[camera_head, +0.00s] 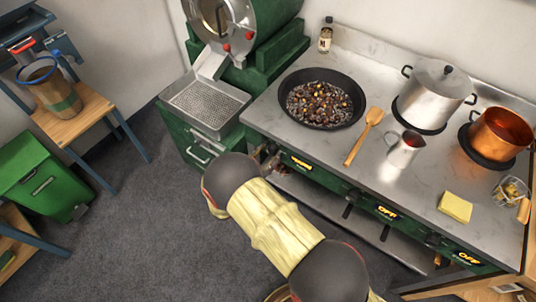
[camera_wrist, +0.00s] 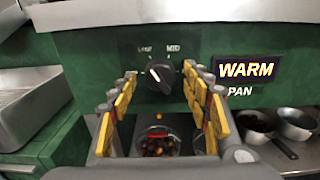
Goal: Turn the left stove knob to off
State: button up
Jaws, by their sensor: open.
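The left stove knob (camera_wrist: 159,76) is a round black dial on the green front panel, with LOW and MID printed above it. Its white pointer mark seems to tilt up and left, towards LOW. The lit display (camera_wrist: 246,69) beside it reads WARM, with PAN below; it also shows in the head view (camera_head: 301,163). My gripper (camera_wrist: 160,80) is open, its yellow-padded fingers to the left and right of the knob. I cannot tell whether they touch it. In the head view my gripper (camera_head: 271,161) is at the stove's left front, and the knob is hidden there.
The stove top bears a black pan (camera_head: 355,87) of chestnuts, a wooden spoon (camera_head: 364,136), a jug (camera_head: 404,150), a steel pot (camera_head: 434,92) and a copper pot (camera_head: 501,132). Two other displays read OFF. A perforated tray (camera_head: 205,102) stands left. The grey floor left of my arm is clear.

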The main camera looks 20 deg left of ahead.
jog(key=shift+c, duration=0.6)
jog(key=c, duration=1)
jog(key=shift+c, duration=0.2)
jog(key=n+p, duration=0.5)
jog(key=n, duration=0.6)
jog(key=shift+r+n, duration=0.1)
jog(key=shift+n, duration=0.3)
jog(key=o, duration=1)
jog(key=shift+o, duration=0.8)
